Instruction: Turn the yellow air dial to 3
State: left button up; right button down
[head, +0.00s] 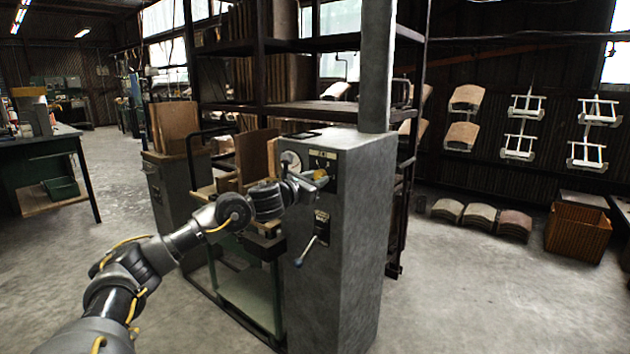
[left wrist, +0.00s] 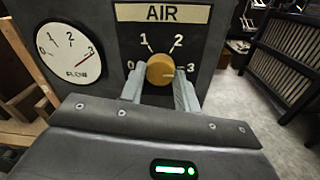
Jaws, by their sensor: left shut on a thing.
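The yellow air dial (left wrist: 160,69) sits on a dark panel under the AIR label (left wrist: 162,13), with marks 0, 1, 2 and 3 around it. A faint dark line on its face appears to point right, towards the 3. My left gripper (left wrist: 160,88) is shut on the dial, one finger on each side. In the head view the dial (head: 320,174) shows small at the fingertips of my left gripper (head: 311,181) on the grey cabinet (head: 345,250). The round FLOW gauge (left wrist: 66,51) left of the dial has a red needle near 3. My right gripper is not in view.
A machine frame with wooden boards (head: 257,160) stands left of the cabinet. An orange-brown crate (head: 577,233) and curved wooden pieces lie at the right. The floor in front is clear.

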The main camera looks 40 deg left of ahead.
pick_arm(q)
jog(key=shift+f, duration=0.15)
jog(key=o, duration=1)
jog(key=shift+s, duration=0.5)
jog(key=shift+s+d+b, duration=0.2)
jog(key=shift+s+b, duration=0.15)
jog(key=shift+s, duration=2.1)
jog(key=shift+s+d+b, duration=0.2)
jog(key=shift+s+b, duration=0.15)
jog(key=shift+s, duration=2.1)
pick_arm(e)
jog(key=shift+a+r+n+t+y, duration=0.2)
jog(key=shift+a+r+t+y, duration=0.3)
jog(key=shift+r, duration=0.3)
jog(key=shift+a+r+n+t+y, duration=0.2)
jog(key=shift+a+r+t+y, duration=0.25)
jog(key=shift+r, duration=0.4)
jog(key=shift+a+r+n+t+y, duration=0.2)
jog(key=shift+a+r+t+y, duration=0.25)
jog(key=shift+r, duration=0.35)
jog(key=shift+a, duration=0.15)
